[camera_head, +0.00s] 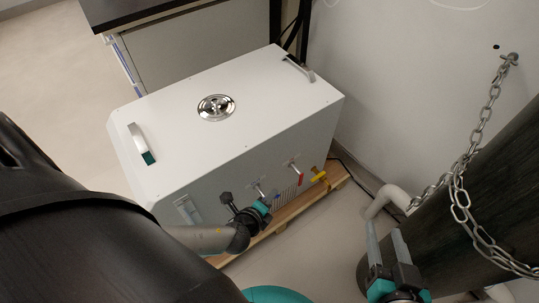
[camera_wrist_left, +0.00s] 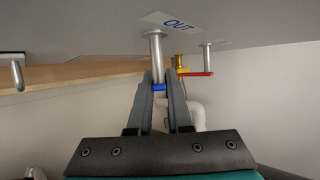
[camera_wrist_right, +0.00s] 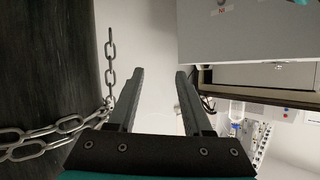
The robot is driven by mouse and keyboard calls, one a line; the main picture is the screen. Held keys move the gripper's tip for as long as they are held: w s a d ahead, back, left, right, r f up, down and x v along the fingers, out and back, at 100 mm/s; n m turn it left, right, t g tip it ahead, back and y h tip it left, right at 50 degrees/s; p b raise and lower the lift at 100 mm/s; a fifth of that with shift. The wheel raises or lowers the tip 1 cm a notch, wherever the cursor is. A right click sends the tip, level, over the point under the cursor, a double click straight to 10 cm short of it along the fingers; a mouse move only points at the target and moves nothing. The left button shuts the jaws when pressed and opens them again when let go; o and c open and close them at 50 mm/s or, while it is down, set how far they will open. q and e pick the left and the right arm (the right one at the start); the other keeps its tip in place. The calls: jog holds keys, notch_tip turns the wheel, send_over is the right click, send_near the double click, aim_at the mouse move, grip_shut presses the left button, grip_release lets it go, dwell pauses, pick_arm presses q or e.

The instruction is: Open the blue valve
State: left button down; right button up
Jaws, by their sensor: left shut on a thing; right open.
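The blue valve (camera_wrist_left: 159,87) has a metal stem coming out of the distiller's front panel beside an "OUT" label (camera_wrist_left: 178,24). Its blue handle sits between the fingers of my left gripper (camera_wrist_left: 163,80), which is shut on it. In the head view my left gripper (camera_head: 264,206) is at the front face of the white distiller (camera_head: 230,135), mostly hiding the valve. My right gripper (camera_head: 386,232) is open and empty, away from the distiller at the right; its spread fingers also show in the right wrist view (camera_wrist_right: 160,72).
A red-handled valve (camera_head: 299,176) and a yellow valve (camera_head: 319,175) are just right of the blue one. A wooden pallet (camera_head: 285,215) lies under the distiller. A dark cylinder (camera_head: 450,210) with a chain (camera_head: 461,200) stands at right near a white pipe (camera_head: 385,197).

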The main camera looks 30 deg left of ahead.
pick_arm(q)
jog(key=shift+t+b, duration=0.45)
jog(key=shift+t, duration=0.05)
jog(key=shift+n+t+h+b, duration=0.3)
jog(key=shift+t, duration=0.2)
jog(key=shift+w+r+t, duration=0.1)
jog(key=shift+t, duration=0.4)
jog(key=shift+r+n+t, duration=0.2)
jog(key=shift+n+t, duration=0.3)
jog(key=shift+t, duration=0.5)
pick_arm(e)
jog(key=a+r+t, duration=0.1)
jog(key=s+a+r+t+y, duration=0.1)
jog(key=t, duration=0.1)
jog(key=shift+r+m+t, duration=0.2)
jog(key=shift+m+t, duration=0.1)
jog(key=shift+m, duration=0.1)
pick_arm(q)
jog(key=shift+w+r+n+t, duration=0.2)
jog(key=shift+n+t, duration=0.3)
jog(key=shift+t, duration=0.6)
jog(key=c, duration=0.8)
grip_release()
jog(key=shift+s, duration=0.1)
jog(key=shift+c, duration=0.2)
jog(key=shift+r, duration=0.1)
